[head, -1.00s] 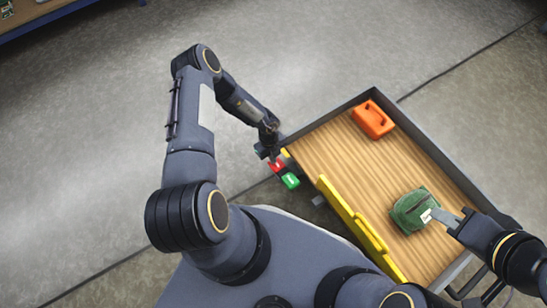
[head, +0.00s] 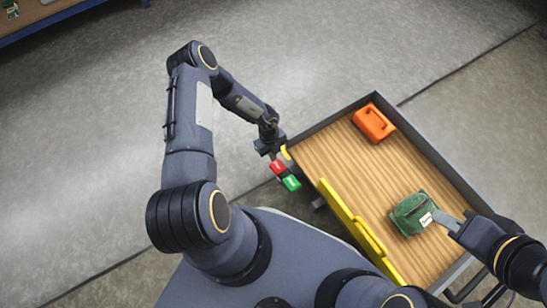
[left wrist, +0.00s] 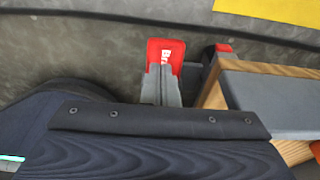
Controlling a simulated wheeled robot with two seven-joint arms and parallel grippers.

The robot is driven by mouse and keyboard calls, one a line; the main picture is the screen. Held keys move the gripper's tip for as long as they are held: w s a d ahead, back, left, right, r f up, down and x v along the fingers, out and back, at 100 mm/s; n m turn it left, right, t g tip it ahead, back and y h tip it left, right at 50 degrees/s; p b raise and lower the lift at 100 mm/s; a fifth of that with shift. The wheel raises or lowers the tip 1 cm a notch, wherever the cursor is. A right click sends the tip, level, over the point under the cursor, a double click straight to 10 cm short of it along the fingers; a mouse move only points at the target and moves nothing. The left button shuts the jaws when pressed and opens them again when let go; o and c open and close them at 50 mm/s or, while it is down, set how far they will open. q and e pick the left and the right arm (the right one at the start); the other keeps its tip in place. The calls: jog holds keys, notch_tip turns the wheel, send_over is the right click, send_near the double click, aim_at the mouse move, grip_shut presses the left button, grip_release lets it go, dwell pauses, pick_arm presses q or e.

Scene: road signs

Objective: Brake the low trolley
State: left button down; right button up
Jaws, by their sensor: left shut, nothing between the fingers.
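The low trolley (head: 325,126) has a wooden deck inside a grey rim. At its left corner are a red pedal (head: 278,168) and a green pedal (head: 292,183). In the left wrist view the red pedal (left wrist: 165,52) shows white letters starting "Br", the rest hidden. My left gripper (head: 272,156) is shut and empty, just above the red pedal. Its grey fingers (left wrist: 166,86) overlap the red pedal in the left wrist view; I cannot tell whether they touch it. My right gripper (head: 442,217) is at the green pouch on the deck; its grip is unclear.
An orange case (head: 373,122) lies at the deck's far end. The green pouch (head: 412,213) with a white label lies near the right side. A yellow bar (head: 350,222) runs along the near edge. A blue-edged shelf (head: 60,22) stands far left. The floor left of the trolley is clear.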

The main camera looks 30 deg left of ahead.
pick_arm(q)
jog(key=r, duration=0.3)
jog(key=r+p, duration=0.1)
jog(key=shift+w+a+r, duration=0.15)
jog(key=shift+a, duration=0.2)
